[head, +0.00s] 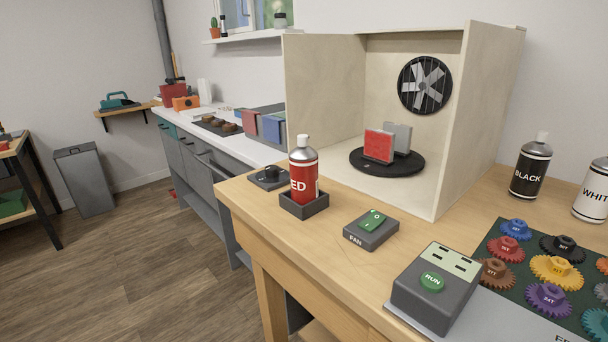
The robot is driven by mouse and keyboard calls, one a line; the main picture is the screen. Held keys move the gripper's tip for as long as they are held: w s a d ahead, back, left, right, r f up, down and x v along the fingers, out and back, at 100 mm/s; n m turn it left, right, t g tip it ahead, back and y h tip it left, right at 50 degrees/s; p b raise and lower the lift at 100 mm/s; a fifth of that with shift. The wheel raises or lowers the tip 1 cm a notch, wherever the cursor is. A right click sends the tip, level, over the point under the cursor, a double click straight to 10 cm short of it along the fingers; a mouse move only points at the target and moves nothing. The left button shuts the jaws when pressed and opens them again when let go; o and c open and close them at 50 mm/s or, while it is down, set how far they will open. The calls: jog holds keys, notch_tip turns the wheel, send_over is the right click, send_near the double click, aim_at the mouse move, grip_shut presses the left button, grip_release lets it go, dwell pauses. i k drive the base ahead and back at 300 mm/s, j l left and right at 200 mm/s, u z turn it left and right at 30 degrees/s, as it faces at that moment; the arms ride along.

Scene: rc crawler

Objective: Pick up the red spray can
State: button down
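The red spray can (304,182) stands upright in a small dark square holder (304,204) near the left front part of the wooden workbench. It has a red label with white letters ending in "ED" and a pale grey cap. My gripper does not show in the head view, so its state and its distance from the can are hidden.
Right behind the can is an open spray booth (456,130) with a turntable (387,162). A dark knob unit (270,177) sits left of the can, a fan switch (371,230) to its right. Further right are a RUN box (434,290), gears and a black can (530,170).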

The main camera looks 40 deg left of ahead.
aim_at(303, 162)
jog(key=i+j+u, duration=0.1)
jog(key=u, duration=0.25)
jog(key=i+u, duration=0.1)
jog(key=u, duration=0.25)
jog(key=i+u, duration=0.15)
jog(key=u, duration=0.2)
